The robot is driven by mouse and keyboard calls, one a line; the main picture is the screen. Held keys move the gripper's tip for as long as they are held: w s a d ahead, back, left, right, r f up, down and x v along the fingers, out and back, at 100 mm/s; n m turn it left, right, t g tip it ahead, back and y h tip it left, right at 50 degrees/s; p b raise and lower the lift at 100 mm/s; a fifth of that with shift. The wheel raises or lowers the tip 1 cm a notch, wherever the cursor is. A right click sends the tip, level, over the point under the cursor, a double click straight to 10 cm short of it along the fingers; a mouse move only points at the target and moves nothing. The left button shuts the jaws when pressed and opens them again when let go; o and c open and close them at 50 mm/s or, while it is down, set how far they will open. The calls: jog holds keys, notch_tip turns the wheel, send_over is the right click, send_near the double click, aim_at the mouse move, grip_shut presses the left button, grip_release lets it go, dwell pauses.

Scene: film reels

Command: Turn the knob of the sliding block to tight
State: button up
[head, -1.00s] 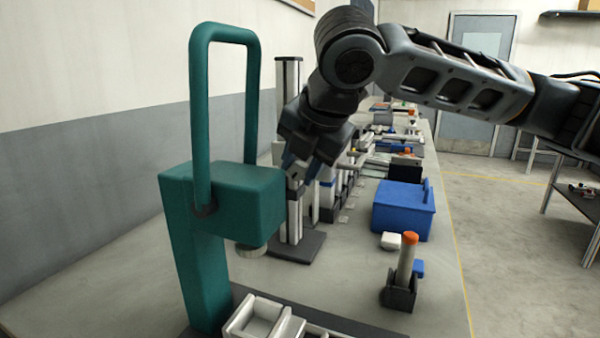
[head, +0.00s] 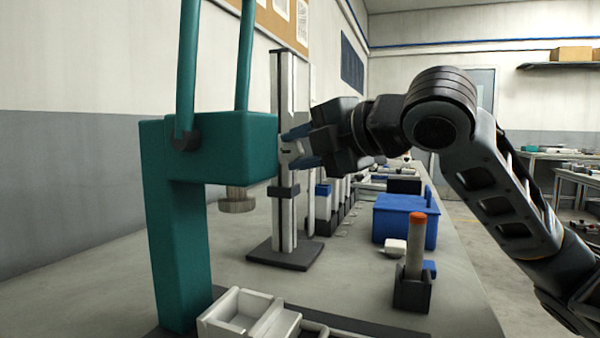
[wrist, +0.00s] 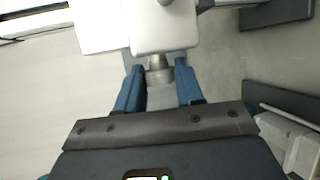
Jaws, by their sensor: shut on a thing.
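The upright slotted column (head: 282,85) stands on a dark base plate in the middle of the head view. The pale sliding block (head: 290,149) is partway up it, partly hidden by my fingers; in the wrist view it is the white block (wrist: 165,32) ahead of the fingers. A short grey metal knob (wrist: 160,73) sticks out of the block toward me. My gripper (head: 292,148) reaches in from the right, with its blue fingers one above the other in the head view. In the wrist view the fingers (wrist: 160,84) are on both sides of the knob, shut on it. No tight mark is readable.
A green press (head: 215,150) with a tall handle stands close on the left. White trays (head: 245,308) lie at its foot. An orange-topped post (head: 415,250) and a blue box (head: 395,215) stand to the right. More stands line the bench behind the column.

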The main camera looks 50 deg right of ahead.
aim_at(302, 154)
jog(key=shift+f+t+b, duration=0.15)
jog(key=shift+t+b, duration=0.25)
jog(key=shift+b, duration=0.2)
jog(key=o, duration=1)
jog(key=shift+o, duration=0.2)
jog(key=s, duration=0.2)
jog(key=shift+s+r+p, duration=0.3)
jog(key=shift+s+r, duration=0.05)
jog(key=b, duration=0.3)
jog(key=shift+s+f, duration=0.35)
jog(key=shift+s+r+b, duration=0.1)
jog(key=shift+s+b, duration=0.45)
jog(key=shift+b, duration=0.45)
jog(key=s+b, duration=0.1)
jog(key=s+r+b, duration=0.1)
jog(key=s, duration=0.1)
jog(key=shift+s+r, duration=0.1)
